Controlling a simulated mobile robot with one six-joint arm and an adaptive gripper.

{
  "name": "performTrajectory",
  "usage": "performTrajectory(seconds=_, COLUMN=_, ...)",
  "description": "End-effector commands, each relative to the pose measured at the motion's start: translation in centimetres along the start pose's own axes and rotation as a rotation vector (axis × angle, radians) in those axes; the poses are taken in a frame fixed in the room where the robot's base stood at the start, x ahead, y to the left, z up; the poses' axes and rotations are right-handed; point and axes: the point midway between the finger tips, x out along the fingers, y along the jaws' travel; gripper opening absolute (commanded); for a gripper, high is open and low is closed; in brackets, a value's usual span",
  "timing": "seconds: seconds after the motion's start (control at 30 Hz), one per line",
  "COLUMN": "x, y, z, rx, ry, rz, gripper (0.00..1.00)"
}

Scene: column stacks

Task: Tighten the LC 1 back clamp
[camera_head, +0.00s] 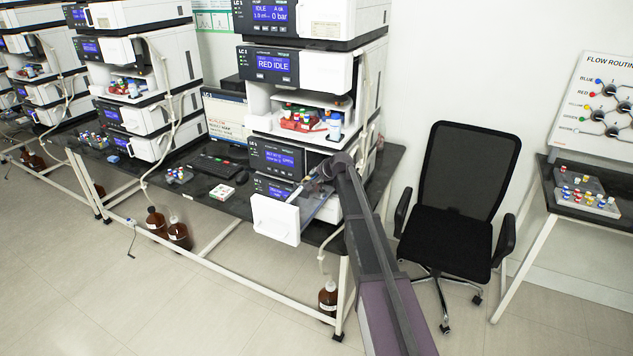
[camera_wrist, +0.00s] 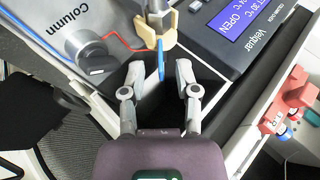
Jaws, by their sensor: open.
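In the wrist view, a cream clamp (camera_wrist: 155,33) sits around a metal fitting at the top centre. A thin blue lever or strip (camera_wrist: 161,60) points down from it. I cannot tell from the view alone whether this is the back clamp. My gripper (camera_wrist: 161,76) is open and empty, its two fingers on either side of the blue piece's lower end, with gaps showing. In the head view, my arm reaches to the open column compartment (camera_head: 275,218) low in the LC 1 stack (camera_head: 262,110); the clamp cannot be made out there.
A grey knob (camera_wrist: 95,57) with red tubing lies left of the clamp, on the panel marked Column (camera_wrist: 62,28). The column oven's display (camera_wrist: 241,22) reads OPEN. Red and blue caps (camera_wrist: 280,112) show at right. A black chair (camera_head: 462,190) stands right of the bench.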

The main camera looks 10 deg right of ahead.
Motion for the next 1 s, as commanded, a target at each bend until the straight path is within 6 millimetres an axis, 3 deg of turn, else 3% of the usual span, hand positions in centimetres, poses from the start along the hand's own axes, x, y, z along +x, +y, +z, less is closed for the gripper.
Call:
performTrajectory(seconds=0.47, x=0.82, y=-0.05, z=0.04, rx=0.000, ry=0.000, rz=0.000, gripper=0.41)
performTrajectory(seconds=0.5, x=0.82, y=-0.04, z=0.04, rx=0.000, ry=0.000, rz=0.000, gripper=0.38)
performTrajectory(seconds=0.63, x=0.82, y=-0.05, z=0.06, rx=0.000, ry=-0.001, rz=0.000, gripper=0.00)
performTrajectory(seconds=1.0, x=0.78, y=-0.07, z=0.05, rx=-0.004, ry=-0.001, rz=0.007, gripper=0.00)
